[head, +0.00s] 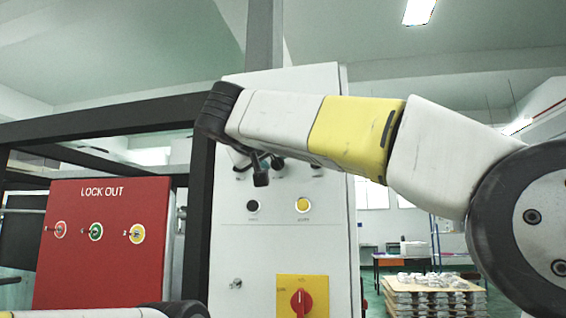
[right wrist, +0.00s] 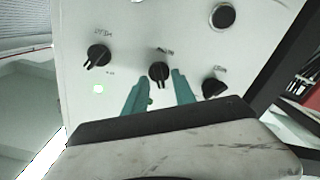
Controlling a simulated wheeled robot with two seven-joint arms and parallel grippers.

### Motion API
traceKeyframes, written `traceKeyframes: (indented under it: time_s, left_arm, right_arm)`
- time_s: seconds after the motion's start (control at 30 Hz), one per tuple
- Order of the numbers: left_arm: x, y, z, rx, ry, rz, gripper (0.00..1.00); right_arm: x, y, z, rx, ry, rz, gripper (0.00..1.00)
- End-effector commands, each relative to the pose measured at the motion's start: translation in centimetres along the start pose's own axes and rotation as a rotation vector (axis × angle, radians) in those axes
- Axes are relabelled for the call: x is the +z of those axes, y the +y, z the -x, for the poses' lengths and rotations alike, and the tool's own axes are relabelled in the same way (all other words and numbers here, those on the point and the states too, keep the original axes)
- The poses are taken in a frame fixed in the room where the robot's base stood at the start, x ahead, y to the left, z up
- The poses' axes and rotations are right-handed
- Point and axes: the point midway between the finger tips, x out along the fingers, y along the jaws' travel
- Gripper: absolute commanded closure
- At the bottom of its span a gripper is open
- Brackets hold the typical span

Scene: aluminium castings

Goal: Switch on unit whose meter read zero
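A pale grey cabinet (head: 335,225) stands in the middle of the head view. In the right wrist view its panel carries a left black knob (right wrist: 98,55), a middle black knob (right wrist: 159,72) and a right black knob (right wrist: 214,88). A small green-white light (right wrist: 98,89) glows below the left knob. My right gripper (right wrist: 161,82) is open, its teal fingertips on either side of the middle knob; contact cannot be told. In the head view, my right gripper (head: 260,172) is dark and partly hides the knobs. No meter can be made out. My left gripper is out of view.
On the cabinet are a black button (head: 252,206), a yellow button (head: 303,205) and a red rotary switch (head: 301,301). A red lock-out box (head: 100,255) stands left, beside a black frame (head: 95,123). Stacked pallets (head: 435,298) stand at right.

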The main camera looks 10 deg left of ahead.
Motion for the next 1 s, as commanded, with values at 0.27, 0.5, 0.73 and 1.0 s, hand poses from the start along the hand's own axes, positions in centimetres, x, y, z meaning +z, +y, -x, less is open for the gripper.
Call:
traceKeyframes:
  time_s: [0.27,0.5,0.73,1.0]
  left_arm:
    - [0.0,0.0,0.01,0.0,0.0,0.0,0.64]
    - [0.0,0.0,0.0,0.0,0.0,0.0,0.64]
    - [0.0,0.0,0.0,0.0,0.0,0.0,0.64]
    - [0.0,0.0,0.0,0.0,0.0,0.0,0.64]
  right_arm:
    - [0.01,0.0,0.03,0.0,0.0,0.0,1.0]
    - [0.01,-0.01,0.05,-0.001,0.0,-0.003,1.0]
    - [0.01,0.01,0.06,-0.001,0.0,-0.058,1.0]
    - [0.05,0.14,0.03,-0.001,-0.001,-0.243,1.0]
